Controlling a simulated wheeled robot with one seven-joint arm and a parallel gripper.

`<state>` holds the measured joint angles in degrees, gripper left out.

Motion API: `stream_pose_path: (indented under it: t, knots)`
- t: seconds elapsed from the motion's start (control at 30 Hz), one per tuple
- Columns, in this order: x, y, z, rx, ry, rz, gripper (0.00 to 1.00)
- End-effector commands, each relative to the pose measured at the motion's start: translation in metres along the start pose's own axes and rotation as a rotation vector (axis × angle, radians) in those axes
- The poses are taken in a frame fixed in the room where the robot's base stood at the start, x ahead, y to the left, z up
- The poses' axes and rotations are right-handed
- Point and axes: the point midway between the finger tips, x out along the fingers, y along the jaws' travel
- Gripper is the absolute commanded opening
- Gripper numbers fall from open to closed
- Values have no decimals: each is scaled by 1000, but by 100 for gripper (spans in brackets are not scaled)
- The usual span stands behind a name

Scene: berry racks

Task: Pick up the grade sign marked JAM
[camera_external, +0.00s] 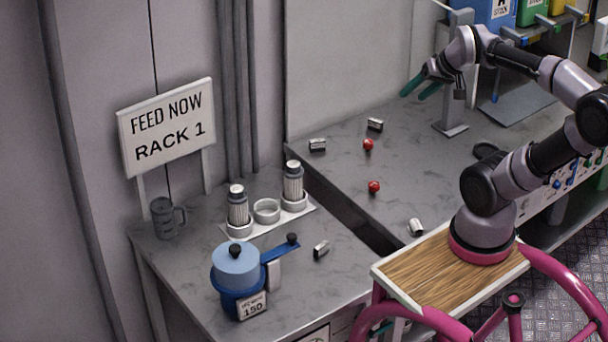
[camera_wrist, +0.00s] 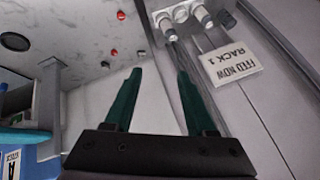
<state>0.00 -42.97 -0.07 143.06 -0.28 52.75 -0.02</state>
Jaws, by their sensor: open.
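I cannot make out any sign reading JAM in either view. Several small silvery pieces lie on the grey counters, among them one at the back (camera_external: 375,124), one to its left (camera_external: 317,145) and one near my base (camera_external: 416,227); no lettering on them is readable. My gripper (camera_external: 420,90) has dark green fingers and hangs above the back of the right counter, near the wall. In the wrist view my gripper (camera_wrist: 157,74) is open, with nothing between its spread fingers.
A FEED NOW RACK 1 sign (camera_external: 167,127) stands at left. A blue pot (camera_external: 238,270), a mug (camera_external: 165,218) and a two-canister rack (camera_external: 266,211) are on the left counter. Red berries (camera_external: 374,187) lie on the right counter. A grey post (camera_external: 452,110) and coloured bins (camera_external: 530,10) stand near my arm.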

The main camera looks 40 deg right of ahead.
Motion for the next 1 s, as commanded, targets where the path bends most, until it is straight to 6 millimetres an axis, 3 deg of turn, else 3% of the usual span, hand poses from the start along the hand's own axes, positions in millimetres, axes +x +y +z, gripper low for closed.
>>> stream_pose_path:
  t: [0.03, 0.1, 0.4, 0.57, 0.8, 1.0]
  knots:
    - [0, 0, 0, 0, 0, 0, 78]
    - [0, 0, 0, 0, 0, 0, 98]
    - [1, -1, 1, 1, -7, -1, 98]
    - [22, -14, 18, 35, -140, -26, 98]
    - [69, -74, 84, 191, -605, -147, 98]
    - [87, -134, 124, 380, -972, -284, 98]
